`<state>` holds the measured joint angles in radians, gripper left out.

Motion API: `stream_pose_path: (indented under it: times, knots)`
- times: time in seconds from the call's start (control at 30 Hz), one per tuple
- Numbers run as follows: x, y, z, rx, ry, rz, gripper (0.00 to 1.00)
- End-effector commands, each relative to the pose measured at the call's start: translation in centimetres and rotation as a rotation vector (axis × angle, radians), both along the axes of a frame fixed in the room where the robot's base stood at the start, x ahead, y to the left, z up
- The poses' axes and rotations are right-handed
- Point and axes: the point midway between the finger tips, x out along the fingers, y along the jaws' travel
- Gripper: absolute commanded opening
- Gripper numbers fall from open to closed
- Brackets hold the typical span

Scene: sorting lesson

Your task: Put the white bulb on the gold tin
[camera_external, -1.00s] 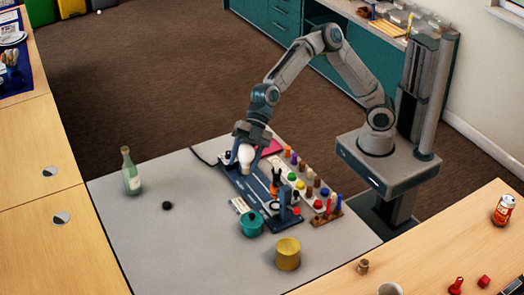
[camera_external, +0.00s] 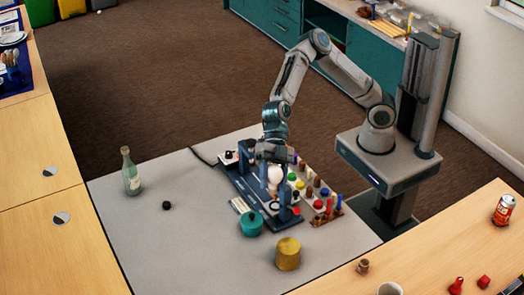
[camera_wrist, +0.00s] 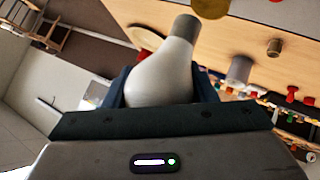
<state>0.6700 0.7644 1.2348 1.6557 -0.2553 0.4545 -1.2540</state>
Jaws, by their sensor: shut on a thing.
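The white bulb (camera_external: 275,174) is held in my gripper (camera_external: 274,170), above the dark blue rack on the grey table. In the wrist view the bulb (camera_wrist: 165,72) fills the space between the fingers, with its grey base pointing away from my gripper. The gold tin (camera_external: 288,254) stands upright on the grey table, toward the front of the picture from my gripper and apart from it. In the wrist view a small part of the gold tin (camera_wrist: 210,6) shows at the top edge.
A teal pot (camera_external: 251,224) stands left of the gold tin. A dark blue rack (camera_external: 243,187) and rows of colored pieces lie below and right of my gripper. A green glass bottle (camera_external: 131,172) and a black disc (camera_external: 166,205) are on the left. The table's left part is mostly clear.

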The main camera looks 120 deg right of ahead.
Motion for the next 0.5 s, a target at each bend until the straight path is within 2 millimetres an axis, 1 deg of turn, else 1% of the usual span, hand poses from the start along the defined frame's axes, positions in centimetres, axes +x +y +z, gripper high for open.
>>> stream_pose_path:
  times: [0.07,0.17,0.5]
  knots:
    - [0.0,0.3,-0.9,0.0,0.0,0.002,0.39]
    - [0.1,1.4,-1.8,0.0,0.0,0.003,0.39]
    - [0.6,7.5,-5.3,-0.001,-0.002,0.005,0.39]
